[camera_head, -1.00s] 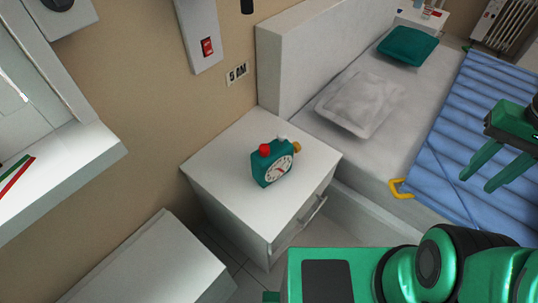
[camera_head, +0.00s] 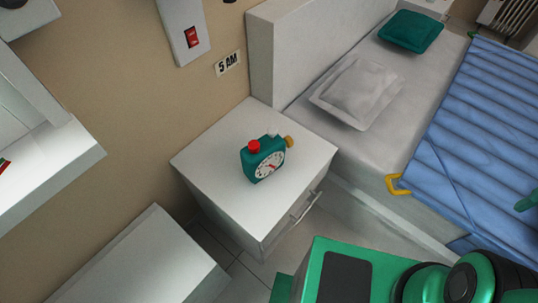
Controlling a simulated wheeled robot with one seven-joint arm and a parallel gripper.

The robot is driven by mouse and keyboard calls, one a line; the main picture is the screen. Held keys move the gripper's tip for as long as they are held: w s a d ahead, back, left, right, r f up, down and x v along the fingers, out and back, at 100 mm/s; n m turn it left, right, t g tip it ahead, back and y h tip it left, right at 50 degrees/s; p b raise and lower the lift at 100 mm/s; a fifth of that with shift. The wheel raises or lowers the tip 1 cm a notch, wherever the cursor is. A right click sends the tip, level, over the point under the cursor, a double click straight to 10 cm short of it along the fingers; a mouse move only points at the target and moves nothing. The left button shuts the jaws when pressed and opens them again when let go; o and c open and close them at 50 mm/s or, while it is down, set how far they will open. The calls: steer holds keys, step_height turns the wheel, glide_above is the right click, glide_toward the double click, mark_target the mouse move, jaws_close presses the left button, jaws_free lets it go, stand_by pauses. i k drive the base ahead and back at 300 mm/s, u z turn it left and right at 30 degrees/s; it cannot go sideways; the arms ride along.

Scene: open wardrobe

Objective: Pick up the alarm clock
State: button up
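The alarm clock (camera_head: 263,160) is teal with a white round dial, a red button on top, a white knob and a yellow-brown knob. It stands upright on the white nightstand (camera_head: 225,180), near the middle of its top, with nothing touching it. Only a small teal-green tip, probably a finger of my gripper, shows at the right edge of the picture, well right of the clock over the bed. The rest of my gripper is out of the picture. My green arm link fills the bottom right.
The bed with a blue striped cover (camera_head: 490,130), a white pillow (camera_head: 357,92) and a teal cushion (camera_head: 411,32) is right of the nightstand. A yellow handle-like thing (camera_head: 395,184) lies at the cover's edge. A white cabinet (camera_head: 140,265) stands lower left. The wall with a red switch (camera_head: 192,36) is behind.

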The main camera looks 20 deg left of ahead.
mark_target(257, 167)
steer(key=u, duration=0.05)
steer(key=k, duration=0.9)
steer(key=u, duration=0.45)
steer(key=i, duration=1.05)
steer(key=z, duration=0.05)
